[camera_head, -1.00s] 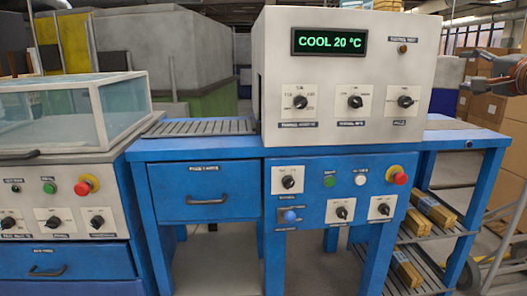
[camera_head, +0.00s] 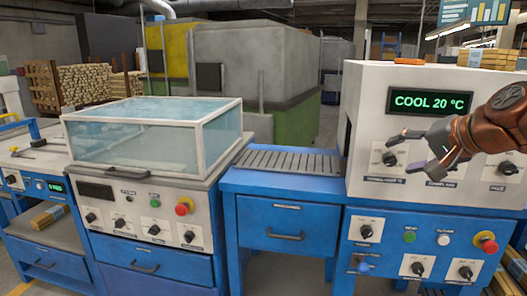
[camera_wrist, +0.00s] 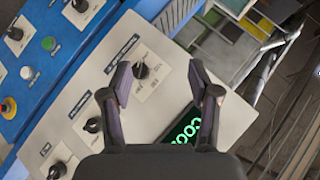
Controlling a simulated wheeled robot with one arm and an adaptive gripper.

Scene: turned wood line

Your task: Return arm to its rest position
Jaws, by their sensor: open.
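My gripper (camera_head: 424,152) is at the right of the head view, in front of the white upper housing (camera_head: 366,92) of a blue machine. Its fingers are spread, pointing left, with nothing between them. In the wrist view my gripper (camera_wrist: 163,88) shows both dark fingers apart. Between and beyond them is the white panel (camera_wrist: 160,45) with a black knob (camera_wrist: 141,71) and part of the green display (camera_wrist: 187,125). I cannot tell how far the fingertips are from the panel. In the head view the display (camera_head: 430,102) reads "COOL 20 °C".
A slatted conveyor (camera_head: 290,161) leads into the housing. Left of it stands a machine with a glass cover (camera_head: 150,135) and a red button (camera_head: 184,206). The lower blue panel has knobs and another red button (camera_head: 485,242). Wood stacks (camera_head: 70,87) stand at the far left.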

